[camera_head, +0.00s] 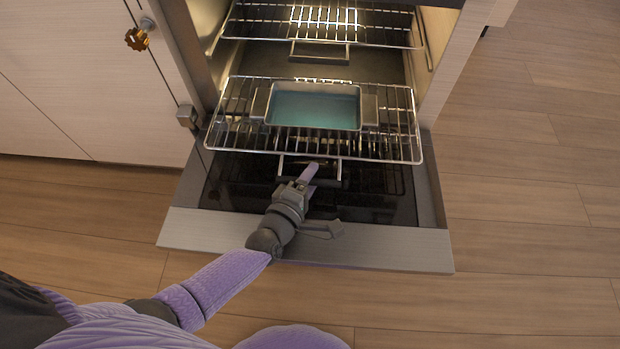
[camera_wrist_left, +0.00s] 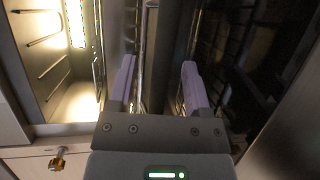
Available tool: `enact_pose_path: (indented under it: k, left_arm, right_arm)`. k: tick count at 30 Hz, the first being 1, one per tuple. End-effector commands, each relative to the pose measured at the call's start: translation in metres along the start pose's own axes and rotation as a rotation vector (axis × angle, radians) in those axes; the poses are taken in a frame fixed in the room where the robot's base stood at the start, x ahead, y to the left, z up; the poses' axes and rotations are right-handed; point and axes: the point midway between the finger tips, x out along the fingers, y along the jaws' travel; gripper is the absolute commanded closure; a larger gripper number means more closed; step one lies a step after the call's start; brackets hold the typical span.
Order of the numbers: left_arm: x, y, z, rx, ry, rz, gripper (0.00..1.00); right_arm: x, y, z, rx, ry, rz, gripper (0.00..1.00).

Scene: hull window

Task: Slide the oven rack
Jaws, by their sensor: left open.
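The lower oven rack (camera_head: 230,135) is a wire grid pulled well out over the open oven door. A metal pan (camera_head: 314,126) with a teal inside sits on it. My left gripper (camera_head: 311,173) is open at this handle, just in front of and below the rack's front wire. In the left wrist view, the two pale fingers (camera_wrist_left: 158,75) are apart, with thin metal bars beyond and between them. I cannot tell whether they touch the handle. My right gripper is not in view.
The dropped oven door (camera_head: 330,243) lies flat beneath the rack and my left arm. An upper rack (camera_head: 265,28) sits inside the lit oven. Cabinet fronts (camera_head: 60,90) with an orange knob (camera_head: 137,39) stand at left. The wooden floor (camera_head: 530,200) is clear at right.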

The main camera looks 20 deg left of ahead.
Motion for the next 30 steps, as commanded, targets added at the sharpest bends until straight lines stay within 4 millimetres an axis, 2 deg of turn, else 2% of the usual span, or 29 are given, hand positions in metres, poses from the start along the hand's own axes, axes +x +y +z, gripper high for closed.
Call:
enact_pose_path:
  k: [3, 12, 30]
  left_arm:
    - [-0.0002, 0.0001, 0.0000, 0.000, 0.000, 0.000, 0.37]
    - [-0.0004, -0.0001, -0.0001, 0.001, 0.000, 0.000, 1.00]
    - [-0.0006, -0.0005, -0.0002, 0.001, 0.000, -0.001, 1.00]
  right_arm:
    - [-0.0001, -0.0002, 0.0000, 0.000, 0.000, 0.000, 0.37]
    - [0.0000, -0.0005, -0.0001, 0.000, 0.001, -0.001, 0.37]
    - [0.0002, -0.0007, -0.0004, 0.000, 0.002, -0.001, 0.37]
